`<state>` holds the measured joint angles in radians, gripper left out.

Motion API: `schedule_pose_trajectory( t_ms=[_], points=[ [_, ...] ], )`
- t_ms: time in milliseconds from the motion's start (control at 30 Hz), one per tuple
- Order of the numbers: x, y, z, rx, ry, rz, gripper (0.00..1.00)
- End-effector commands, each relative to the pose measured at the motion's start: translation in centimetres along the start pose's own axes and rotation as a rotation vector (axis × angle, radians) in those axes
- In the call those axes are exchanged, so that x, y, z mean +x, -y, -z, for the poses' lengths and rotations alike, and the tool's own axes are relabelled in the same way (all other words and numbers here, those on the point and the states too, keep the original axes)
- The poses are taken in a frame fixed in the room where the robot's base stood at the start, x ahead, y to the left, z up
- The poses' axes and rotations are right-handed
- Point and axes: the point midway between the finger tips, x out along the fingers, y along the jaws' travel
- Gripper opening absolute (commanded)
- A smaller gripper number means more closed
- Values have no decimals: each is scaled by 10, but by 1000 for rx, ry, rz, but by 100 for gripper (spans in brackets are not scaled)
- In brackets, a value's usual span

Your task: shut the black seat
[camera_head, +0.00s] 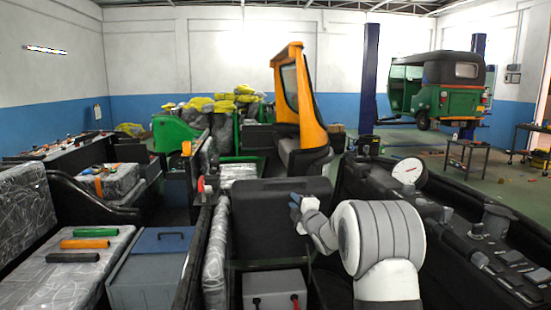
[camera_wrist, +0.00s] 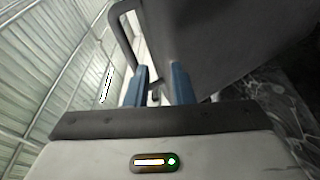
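The black seat (camera_head: 265,206) stands raised, nearly upright, in the middle of the head view. Below it is an open compartment with a grey box (camera_head: 275,289) bearing red and black terminals. My gripper (camera_head: 295,202) is at the right part of the seat, in front of its face. In the wrist view my gripper's two blue fingers (camera_wrist: 160,85) are apart. A dark grey panel (camera_wrist: 225,35), apparently the seat, fills the upper right. A grey loop handle (camera_wrist: 122,30) runs down behind the left finger. Whether it passes between the fingers is hidden.
A plastic-wrapped seat edge (camera_head: 215,255) stands left of the compartment. A blue-grey lidded box (camera_head: 152,270) is further left. A black console with a white dial (camera_head: 407,172) lies right of my arm. An orange frame (camera_head: 300,100) stands behind the seat.

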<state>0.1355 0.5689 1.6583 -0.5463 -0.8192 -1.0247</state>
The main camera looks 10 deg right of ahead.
Motion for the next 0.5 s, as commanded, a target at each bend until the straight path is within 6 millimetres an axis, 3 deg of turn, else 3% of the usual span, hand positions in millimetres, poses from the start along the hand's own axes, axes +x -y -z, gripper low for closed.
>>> schedule_pose_trajectory(
  t_ms=[33, 100, 333, 500],
  points=[
    [11, -15, 2, -53, -42, -46, 22],
    [18, -23, 5, -116, -90, -106, 22],
    [31, -30, 12, -197, -151, -187, 22],
    [54, -34, 16, -198, -152, -188, 22]
  ],
)
